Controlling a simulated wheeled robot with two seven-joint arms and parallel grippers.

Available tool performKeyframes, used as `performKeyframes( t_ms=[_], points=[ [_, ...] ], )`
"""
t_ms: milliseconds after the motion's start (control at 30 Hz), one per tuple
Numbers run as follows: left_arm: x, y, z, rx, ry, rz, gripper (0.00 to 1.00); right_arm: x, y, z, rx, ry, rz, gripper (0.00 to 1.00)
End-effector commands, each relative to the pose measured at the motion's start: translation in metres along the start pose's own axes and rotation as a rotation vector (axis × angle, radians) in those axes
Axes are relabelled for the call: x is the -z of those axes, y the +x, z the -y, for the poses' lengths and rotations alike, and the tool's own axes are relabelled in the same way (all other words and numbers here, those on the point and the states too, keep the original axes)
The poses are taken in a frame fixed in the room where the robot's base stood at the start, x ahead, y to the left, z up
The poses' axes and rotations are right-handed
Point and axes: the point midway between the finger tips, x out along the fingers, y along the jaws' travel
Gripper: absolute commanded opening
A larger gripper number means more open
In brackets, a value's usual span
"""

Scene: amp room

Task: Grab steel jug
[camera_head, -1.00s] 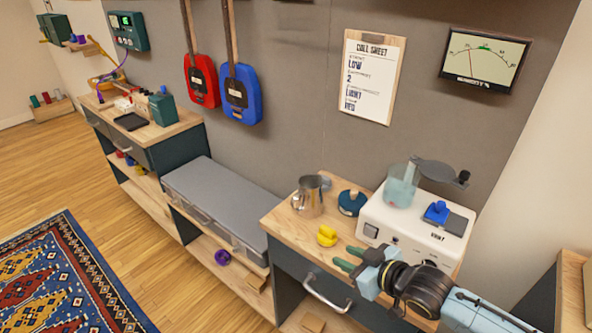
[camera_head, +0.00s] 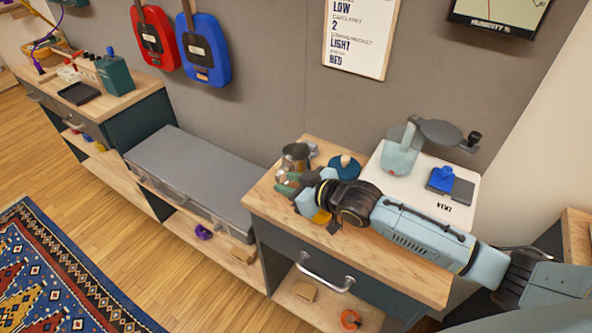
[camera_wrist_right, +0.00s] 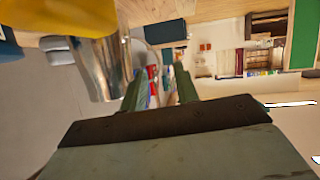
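The steel jug (camera_head: 296,156) stands upright on the wooden top of the right-hand cabinet, near its back left; its lower part is hidden by my gripper. My right gripper (camera_head: 284,184) is low over the top, in front of the jug. In the right wrist view the jug (camera_wrist_right: 98,68) is close, at upper left, with a thin curved handle beside the fingers. The two green fingers (camera_wrist_right: 160,92) stand apart with a gap between them. I cannot tell whether the handle lies inside that gap. My left gripper is not in view.
A yellow object (camera_head: 321,216) lies partly hidden under my right wrist. A blue round-topped pot (camera_head: 344,166) stands right of the jug. A white machine with a clear cup (camera_head: 400,157) is further right. The grey case (camera_head: 195,172) is left of the cabinet.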

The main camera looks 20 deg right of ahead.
Motion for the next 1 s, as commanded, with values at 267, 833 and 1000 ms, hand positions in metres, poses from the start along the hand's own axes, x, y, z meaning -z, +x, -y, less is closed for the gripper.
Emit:
performKeyframes(
  t_ms=[267, 833, 1000],
  points=[
    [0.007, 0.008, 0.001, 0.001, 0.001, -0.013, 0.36, -0.002, 0.038, -0.001, -0.001, 0.002, -0.002, 0.3],
    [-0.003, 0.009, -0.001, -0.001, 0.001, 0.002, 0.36, -0.002, 0.05, -0.001, 0.0, 0.0, -0.001, 0.07],
    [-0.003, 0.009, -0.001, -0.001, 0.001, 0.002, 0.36, -0.002, 0.049, -0.001, 0.0, 0.0, -0.001, 0.0]
  ],
)
